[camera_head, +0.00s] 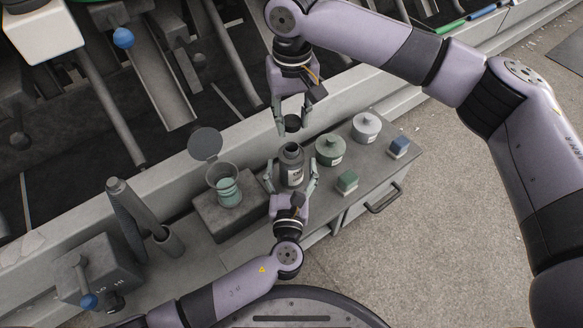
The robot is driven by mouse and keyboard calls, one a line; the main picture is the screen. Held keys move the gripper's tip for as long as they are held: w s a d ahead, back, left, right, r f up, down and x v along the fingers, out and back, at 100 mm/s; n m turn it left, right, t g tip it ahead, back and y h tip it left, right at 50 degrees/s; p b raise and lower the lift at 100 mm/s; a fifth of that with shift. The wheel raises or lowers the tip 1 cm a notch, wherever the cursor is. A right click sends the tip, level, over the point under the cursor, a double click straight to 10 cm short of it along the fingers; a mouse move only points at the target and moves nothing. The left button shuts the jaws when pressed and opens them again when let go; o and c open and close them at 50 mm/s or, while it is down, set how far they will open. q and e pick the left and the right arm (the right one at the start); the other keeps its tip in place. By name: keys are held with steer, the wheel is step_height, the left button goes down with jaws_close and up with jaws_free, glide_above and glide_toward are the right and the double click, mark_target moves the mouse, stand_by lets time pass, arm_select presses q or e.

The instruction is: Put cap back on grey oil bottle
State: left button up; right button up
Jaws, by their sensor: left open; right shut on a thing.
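The grey oil bottle (291,165) stands upright on the grey cabinet top, with a pale label and a dark open mouth at its neck. My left gripper (292,178), reaching up from below, is open with one finger on either side of the bottle; whether they touch it cannot be told. My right gripper (293,119), coming down from above, is shut on a small dark cap (292,124). The cap shows just above the bottle mouth in the picture, apart from it.
Right of the bottle stand a green lidded pot (330,150), a white lidded pot (366,127), a green block (346,182) and a blue block (398,146). Left is a green-filled cup (226,188) with its lid raised. Machine parts stand behind.

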mark_target(292, 149)
arm_select(q)
steer(key=c, duration=1.8)
jaws_close()
arm_select(e)
steer(key=shift+f, duration=2.5)
